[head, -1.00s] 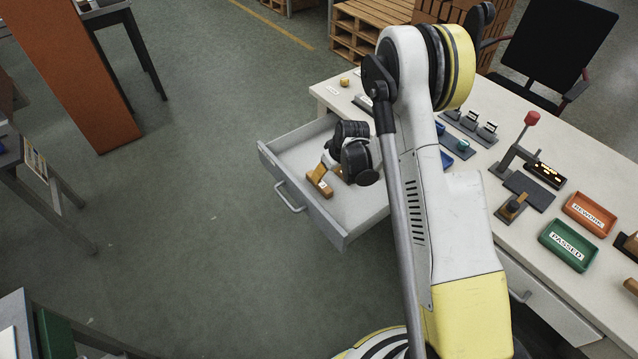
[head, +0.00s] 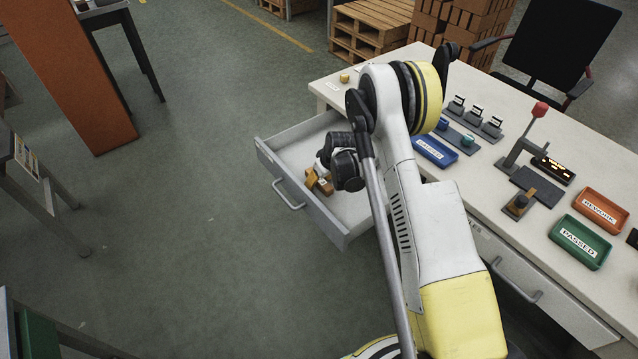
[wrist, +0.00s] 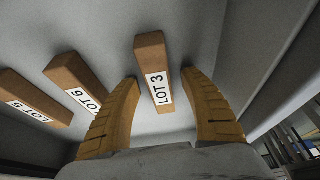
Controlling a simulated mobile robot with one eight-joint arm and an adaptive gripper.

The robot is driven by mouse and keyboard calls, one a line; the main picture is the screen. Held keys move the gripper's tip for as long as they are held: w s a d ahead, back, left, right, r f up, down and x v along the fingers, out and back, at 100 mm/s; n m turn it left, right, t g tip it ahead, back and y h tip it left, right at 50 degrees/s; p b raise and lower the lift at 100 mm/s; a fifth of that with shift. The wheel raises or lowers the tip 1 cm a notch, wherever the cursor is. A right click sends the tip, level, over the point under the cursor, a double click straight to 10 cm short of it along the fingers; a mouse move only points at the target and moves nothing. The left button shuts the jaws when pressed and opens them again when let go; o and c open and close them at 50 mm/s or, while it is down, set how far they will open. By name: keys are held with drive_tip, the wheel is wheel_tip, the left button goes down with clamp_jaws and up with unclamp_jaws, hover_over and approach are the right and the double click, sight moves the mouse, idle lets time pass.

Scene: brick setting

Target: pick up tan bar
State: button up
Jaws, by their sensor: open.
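In the wrist view three tan bars lie on the floor of a grey drawer. The bar labelled LOT 3 (wrist: 151,58) is between the two tan fingers of my gripper (wrist: 160,82). The fingers are apart, one on each side of it, and I cannot tell whether either touches it. The LOT 6 bar (wrist: 72,72) and the LOT 5 bar (wrist: 32,100) lie to the left, outside the fingers. In the head view my gripper (head: 318,178) is down inside the open drawer (head: 347,232), and my wrist hides much of the bars.
The drawer walls stand close around my gripper. On the bench (head: 470,185) are a blue tray (head: 435,151), a green PASSED tray (head: 580,242), an orange REWORK tray (head: 605,210) and a red-knobbed lever press (head: 540,110). The floor left of the drawer is clear.

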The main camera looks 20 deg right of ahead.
clamp_jaws()
